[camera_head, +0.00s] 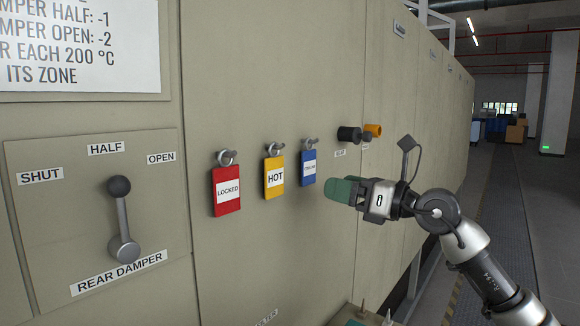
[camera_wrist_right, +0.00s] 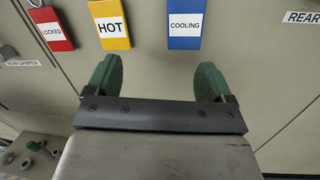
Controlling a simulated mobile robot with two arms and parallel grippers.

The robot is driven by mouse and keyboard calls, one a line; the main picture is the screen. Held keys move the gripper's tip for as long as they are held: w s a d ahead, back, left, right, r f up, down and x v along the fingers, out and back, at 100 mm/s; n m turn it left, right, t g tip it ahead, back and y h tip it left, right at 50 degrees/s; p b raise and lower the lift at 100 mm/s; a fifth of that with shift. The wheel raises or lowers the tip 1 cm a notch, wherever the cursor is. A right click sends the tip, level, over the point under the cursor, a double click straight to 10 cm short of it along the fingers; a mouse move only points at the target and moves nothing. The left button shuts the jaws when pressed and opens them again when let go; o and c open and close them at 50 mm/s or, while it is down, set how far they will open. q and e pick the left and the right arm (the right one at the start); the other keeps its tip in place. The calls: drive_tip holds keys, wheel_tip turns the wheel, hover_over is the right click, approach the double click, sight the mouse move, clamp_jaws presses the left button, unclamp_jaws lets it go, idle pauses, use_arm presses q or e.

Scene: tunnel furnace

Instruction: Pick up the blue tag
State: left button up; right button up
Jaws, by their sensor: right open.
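The blue tag (camera_head: 307,168) hangs from a hook on the beige furnace wall, rightmost of three tags. In the right wrist view the blue tag (camera_wrist_right: 185,24) reads COOLING and is beyond the fingertips, between them but nearer the right finger. My right gripper (camera_head: 340,190) has green fingers and is just right of and slightly below the blue tag in the head view. It also shows in the right wrist view (camera_wrist_right: 158,78), open with nothing between its fingers. My left gripper is not in view.
A yellow HOT tag (camera_head: 274,177) and a red LOCKED tag (camera_head: 227,190) hang to the left. A rear damper lever (camera_head: 121,220) sticks out further left. Black and yellow knobs (camera_head: 350,134) (camera_head: 373,130) protrude right of the blue tag. An open aisle runs at the right.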

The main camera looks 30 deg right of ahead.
sight(311, 164)
drive_tip(key=w+r+p, duration=0.1)
drive_tip(key=w+p, duration=0.1)
drive_tip(key=w, duration=0.1)
drive_tip(key=w+h+p, duration=0.1)
drive_tip(key=w+p, duration=0.1)
drive_tip(key=w, duration=0.1)
drive_tip(key=w+a+r+h+p, duration=0.1)
drive_tip(key=w+p, duration=0.1)
drive_tip(key=w, duration=0.1)
drive_tip(key=shift+r+p, duration=0.3)
drive_tip(key=shift+w+a+f, duration=0.1)
drive_tip(key=shift+w, duration=0.1)
drive_tip(key=shift+s, duration=0.1)
drive_tip(key=shift+c, duration=1)
drive_tip(key=c, duration=0.8)
drive_tip(key=shift+r, duration=0.2)
